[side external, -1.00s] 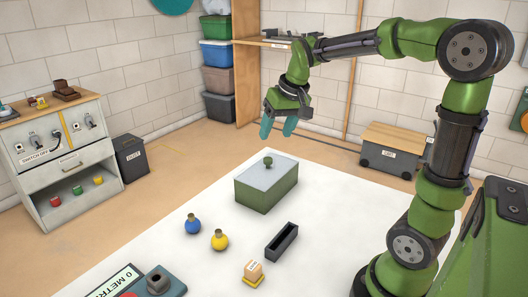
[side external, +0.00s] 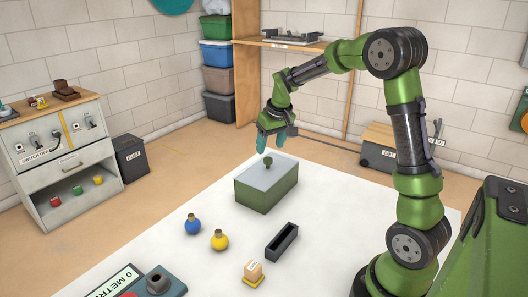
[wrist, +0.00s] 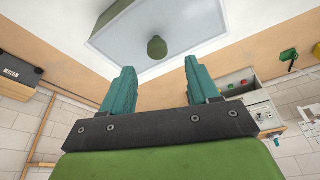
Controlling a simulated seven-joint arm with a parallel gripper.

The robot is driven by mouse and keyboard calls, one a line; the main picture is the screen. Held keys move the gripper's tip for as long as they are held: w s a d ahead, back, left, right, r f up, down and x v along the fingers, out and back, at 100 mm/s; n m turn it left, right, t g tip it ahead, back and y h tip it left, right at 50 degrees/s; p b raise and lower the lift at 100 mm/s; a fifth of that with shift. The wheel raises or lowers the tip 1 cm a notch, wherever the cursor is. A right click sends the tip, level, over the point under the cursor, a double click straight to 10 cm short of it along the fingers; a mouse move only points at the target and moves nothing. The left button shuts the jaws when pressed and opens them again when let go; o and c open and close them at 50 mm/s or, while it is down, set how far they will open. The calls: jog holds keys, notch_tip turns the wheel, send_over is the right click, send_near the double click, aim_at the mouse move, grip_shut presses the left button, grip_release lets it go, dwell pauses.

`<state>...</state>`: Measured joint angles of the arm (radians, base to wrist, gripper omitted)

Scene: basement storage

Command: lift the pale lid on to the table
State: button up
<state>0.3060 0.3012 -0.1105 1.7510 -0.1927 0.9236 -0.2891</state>
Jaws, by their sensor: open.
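A green box (side external: 266,197) stands on the white table (side external: 330,172), with a pale lid (side external: 252,175) on top. The lid has a round green knob (side external: 268,162) near its middle. In the wrist view the pale lid (wrist: 125,40) and its knob (wrist: 157,48) show beyond the fingers. My gripper (side external: 273,149) is above the far side of the box, its teal fingers pointing down. In the wrist view my gripper (wrist: 160,85) is open and empty, with the knob ahead of the gap and apart from both fingers.
A blue flask (side external: 193,225), a yellow flask (side external: 219,240), a dark open trough (side external: 282,242) and a small block on a yellow base (side external: 253,273) stand in front of the box. A grey device (side external: 156,284) lies at the front edge.

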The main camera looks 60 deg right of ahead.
aim_at(268, 158)
jog(key=shift+x, duration=2.75)
jog(key=shift+s, duration=0.15)
jog(key=shift+c, duration=0.3)
grip_shut()
